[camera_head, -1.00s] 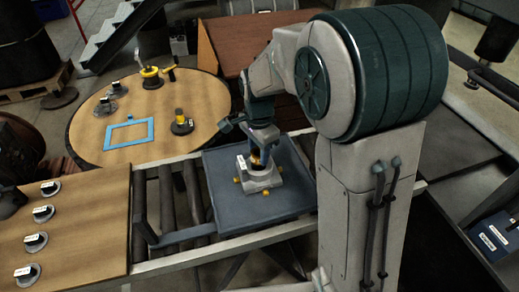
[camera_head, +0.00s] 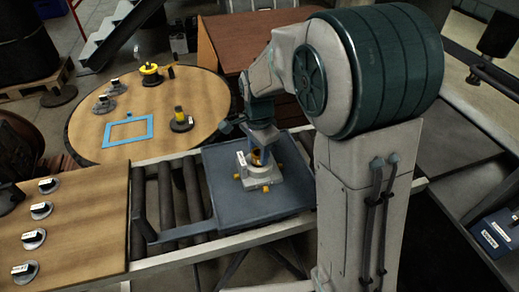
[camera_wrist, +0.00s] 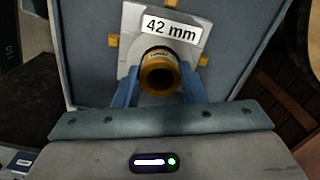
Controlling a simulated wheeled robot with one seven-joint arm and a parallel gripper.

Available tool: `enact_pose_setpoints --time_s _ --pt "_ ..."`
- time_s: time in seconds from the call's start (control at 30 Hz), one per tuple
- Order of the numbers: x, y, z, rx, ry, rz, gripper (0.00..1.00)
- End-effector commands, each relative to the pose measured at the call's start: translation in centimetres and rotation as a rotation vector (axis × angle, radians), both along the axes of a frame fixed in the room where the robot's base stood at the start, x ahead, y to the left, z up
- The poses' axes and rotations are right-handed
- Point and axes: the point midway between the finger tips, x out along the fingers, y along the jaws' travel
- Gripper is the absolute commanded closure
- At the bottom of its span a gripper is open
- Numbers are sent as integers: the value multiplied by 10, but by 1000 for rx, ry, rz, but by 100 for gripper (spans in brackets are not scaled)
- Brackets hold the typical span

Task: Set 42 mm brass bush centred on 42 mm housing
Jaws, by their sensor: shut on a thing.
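The brass bush (camera_wrist: 160,76) is held between the two blue fingers of my gripper (camera_wrist: 160,92) in the wrist view. Its open bore faces the wrist camera. The grey 42 mm housing (camera_wrist: 190,50) lies beyond the bush, with a white "42 mm" label (camera_wrist: 168,27). In the head view the housing (camera_head: 264,180) sits on a blue-grey tray (camera_head: 250,212), and my gripper (camera_head: 260,152) is directly above it with the bush (camera_head: 256,158) low at the housing. The bush hides the housing's bore, so I cannot tell whether they touch or how well they are centred.
Yellow blocks (camera_head: 266,188) stand around the housing on the tray. Rollers (camera_head: 175,200) run left of the tray. A wooden board (camera_head: 85,220) at left holds several labelled discs. A round table (camera_head: 150,110) behind carries a blue frame (camera_head: 128,132) and other parts.

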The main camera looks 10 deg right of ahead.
Motion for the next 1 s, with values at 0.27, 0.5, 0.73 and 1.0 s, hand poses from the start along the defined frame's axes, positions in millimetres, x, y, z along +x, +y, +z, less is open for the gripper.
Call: enact_pose_setpoints --time_s 0.27,0.5,0.73,1.0 --pt "0 0 -3 0 -1 0 86" --pt "0 0 -3 0 -1 0 86" --pt "0 0 -8 0 0 0 86" --pt "0 0 -9 0 -1 0 86"
